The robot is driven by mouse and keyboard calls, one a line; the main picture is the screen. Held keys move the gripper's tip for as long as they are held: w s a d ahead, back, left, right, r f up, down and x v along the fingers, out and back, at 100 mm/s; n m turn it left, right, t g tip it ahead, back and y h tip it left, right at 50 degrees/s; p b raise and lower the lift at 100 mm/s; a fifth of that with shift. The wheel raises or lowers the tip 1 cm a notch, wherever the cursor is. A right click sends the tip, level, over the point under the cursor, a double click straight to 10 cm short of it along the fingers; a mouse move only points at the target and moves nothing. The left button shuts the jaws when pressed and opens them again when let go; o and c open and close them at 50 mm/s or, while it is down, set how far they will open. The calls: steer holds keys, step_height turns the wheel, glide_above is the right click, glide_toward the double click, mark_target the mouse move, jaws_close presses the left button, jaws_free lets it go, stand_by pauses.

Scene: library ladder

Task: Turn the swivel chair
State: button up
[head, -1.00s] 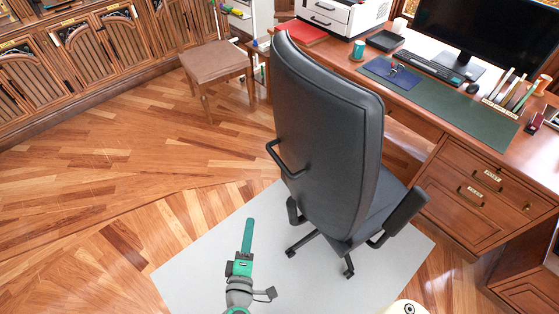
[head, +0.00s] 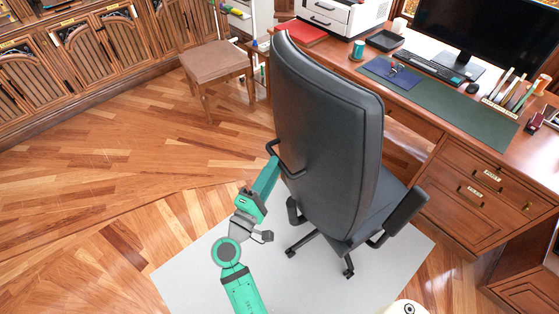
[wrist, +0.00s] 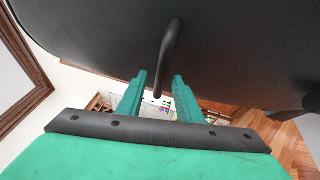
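The black swivel chair (head: 335,130) stands with its tall back toward me and its seat toward the desk. A black bar handle (head: 286,164) sticks out from the lower left of its back. My green gripper (head: 272,168) is at this handle. In the wrist view my gripper (wrist: 160,80) has its two fingers apart, with the handle (wrist: 170,45) between them and a gap on each side. The chair back (wrist: 90,30) fills the top of that view. The chair's base stands on a pale floor mat (head: 190,270).
A wooden desk (head: 480,195) with a monitor (head: 490,35) and keyboard stands right behind the chair. The wooden floor at left is clear.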

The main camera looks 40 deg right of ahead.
steer(key=shift+x, duration=1.9)
steer(key=shift+c, duration=0.6)
jaws_close()
steer(key=shift+s, duration=0.1)
